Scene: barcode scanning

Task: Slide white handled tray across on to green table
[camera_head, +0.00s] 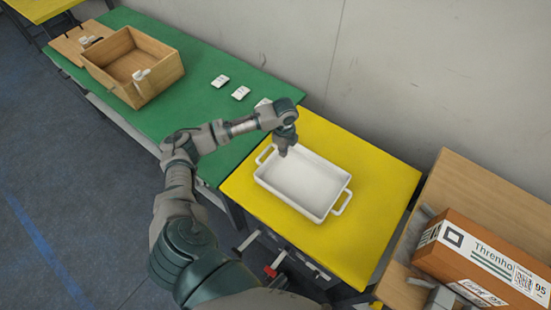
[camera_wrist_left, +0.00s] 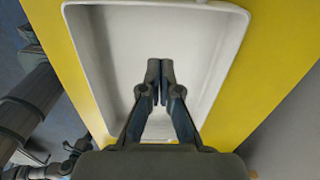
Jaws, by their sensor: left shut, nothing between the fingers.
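The white handled tray (camera_head: 300,184) lies flat on the yellow table (camera_head: 375,185), with a loop handle at its left end and one at its right end. It looks empty. The green table (camera_head: 190,105) adjoins the yellow one on the left. My left gripper (camera_head: 283,152) points down over the tray's far left end. In the left wrist view, its two fingers (camera_wrist_left: 160,68) are together with nothing between them, over the inside of the tray (camera_wrist_left: 105,60). I cannot tell whether the fingertips touch the tray.
A wooden box (camera_head: 133,67) stands on the green table's far left part. Several small white items, one of them here (camera_head: 240,93), lie near the wall. A brown cardboard box (camera_head: 485,260) is on a wooden surface at right. The green table's near right part is partly hidden by my arm.

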